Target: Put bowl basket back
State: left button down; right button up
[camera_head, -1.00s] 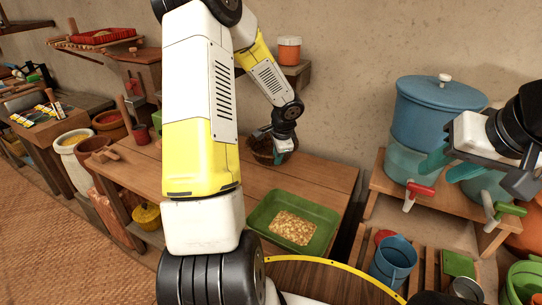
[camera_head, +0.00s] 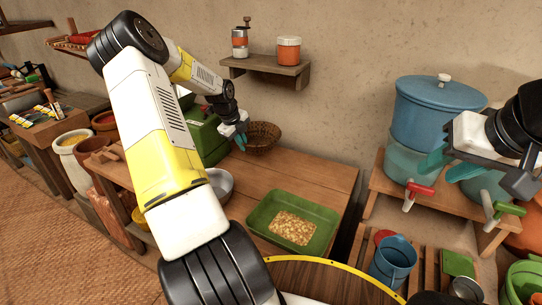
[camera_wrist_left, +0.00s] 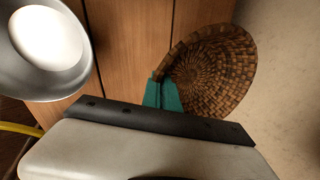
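The bowl basket (camera_head: 264,138) is a brown woven bowl at the back of the wooden table, by the wall. My left gripper (camera_head: 240,140) is at its left rim. In the left wrist view the basket (camera_wrist_left: 215,70) shows its woven inside, and the teal fingers (camera_wrist_left: 163,94) are close together at its rim, seemingly pinching it. Whether its base touches the table I cannot tell. My right gripper (camera_head: 452,167) is open and empty in front of the blue pots at the right.
A green tray of yellow grain (camera_head: 262,215) lies on the table. A metal bowl (camera_head: 221,184) and a green box (camera_head: 208,140) stand left of the basket. A wall shelf (camera_head: 266,67) holds a grinder (camera_head: 240,43) and an orange jar (camera_head: 289,50).

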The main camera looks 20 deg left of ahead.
pick_arm(q)
jog(key=shift+a, duration=0.45)
jog(key=shift+a+f+m, duration=0.15)
jog(key=shift+m, duration=0.15)
notch_tip(320, 180, down, 10)
jog(key=shift+w+r, duration=0.1)
jog(key=shift+r, duration=0.05)
jog(key=c, duration=1.6)
grip_release()
jog(key=shift+c, duration=0.2)
